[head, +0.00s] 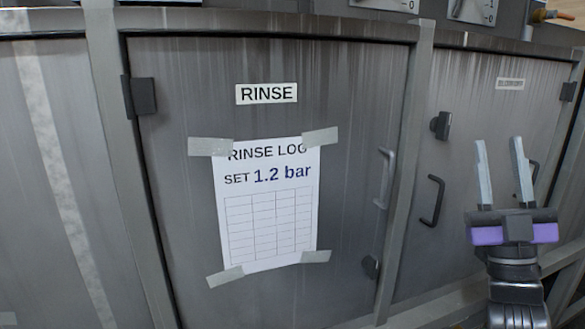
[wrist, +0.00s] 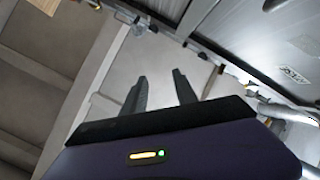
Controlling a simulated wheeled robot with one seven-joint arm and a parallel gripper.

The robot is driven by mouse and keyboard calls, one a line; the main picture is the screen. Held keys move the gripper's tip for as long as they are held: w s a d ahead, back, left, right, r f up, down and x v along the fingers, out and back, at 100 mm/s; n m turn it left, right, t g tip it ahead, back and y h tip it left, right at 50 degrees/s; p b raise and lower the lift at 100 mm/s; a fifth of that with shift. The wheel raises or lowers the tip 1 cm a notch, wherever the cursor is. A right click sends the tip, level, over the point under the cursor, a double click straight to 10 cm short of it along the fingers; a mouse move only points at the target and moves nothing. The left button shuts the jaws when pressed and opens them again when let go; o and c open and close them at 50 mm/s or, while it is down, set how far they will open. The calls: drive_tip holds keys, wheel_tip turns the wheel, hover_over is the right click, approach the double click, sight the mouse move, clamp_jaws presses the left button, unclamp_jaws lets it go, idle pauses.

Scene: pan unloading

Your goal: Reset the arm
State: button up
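My gripper (head: 503,172) is at the right of the head view, pointing up in front of the grey cabinet. Its two pale fingers stand apart with nothing between them. In the wrist view my gripper (wrist: 160,92) shows two dark fingers apart and empty, with a purple body below them. The fingers touch nothing that I can make out.
A grey metal cabinet door (head: 345,90) with a RINSE label (head: 266,93) and a taped rinse log sheet (head: 267,205) fills the middle. Dark handles (head: 432,201) stick out from the doors. Pipes (wrist: 285,110) show at the right of the wrist view.

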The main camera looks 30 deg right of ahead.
drive_tip(key=a+f+m+g+y, duration=0.1)
drive_tip(key=a+f+m+g, duration=0.1)
drive_tip(key=a+f, duration=0.45)
drive_tip(key=a+f+m+g+y, duration=0.1)
drive_tip(key=a+f+g, duration=0.15)
drive_tip(key=f, duration=0.65)
drive_tip(key=a+f+m+g+y, duration=0.1)
drive_tip(key=a+f+m+g, duration=0.1)
drive_tip(key=a+f, duration=0.5)
drive_tip(key=s+a+f+n+g+y, duration=0.4)
drive_tip(key=s+a+f+y, duration=0.6)
drive_tip(key=s+a+f, duration=0.4)
drive_tip(key=s+f+g, duration=0.1)
drive_tip(key=s+f, duration=0.1)
drive_tip(key=s, duration=0.1)
drive_tip(key=shift+s+a+f+n+g+y, duration=0.15)
drive_tip(key=shift+s+a+n+g+y, duration=0.05)
drive_tip(key=shift+a+n+g+y, duration=0.2)
